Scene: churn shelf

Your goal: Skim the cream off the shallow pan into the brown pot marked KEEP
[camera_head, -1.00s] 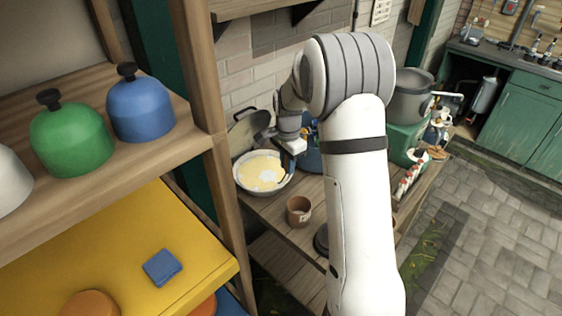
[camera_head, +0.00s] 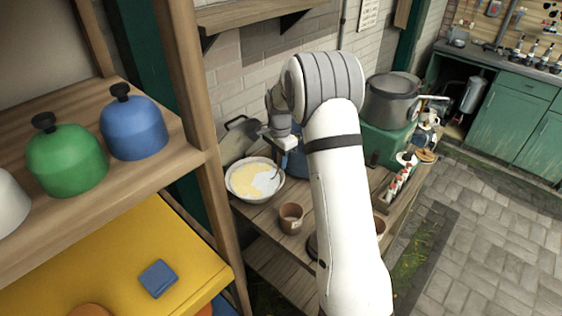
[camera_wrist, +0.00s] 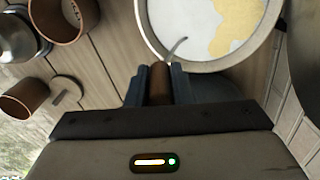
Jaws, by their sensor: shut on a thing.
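The shallow white pan (camera_head: 233,190) stands on the wooden bench, holding white milk with yellow cream on its left part. It fills the top right of the wrist view (camera_wrist: 150,40). My gripper (camera_wrist: 160,82) is shut on a brown handle (camera_wrist: 159,86); a thin curved metal piece runs from it over the pan's rim. The tool's far end is not clear. In the head view my gripper (camera_head: 277,160) is over the pan's right side. A brown pot (camera_head: 291,217) stands in front of the pan, also in the wrist view (camera_wrist: 62,22); its marking is unreadable.
A second brown pot (camera_wrist: 22,102) and a small round brown thing (camera_wrist: 66,92) are near the first pot. A large grey pot (camera_head: 392,103) stands on a green box to the right. A shelf with green (camera_head: 66,160) and blue (camera_head: 134,130) domed things is at left.

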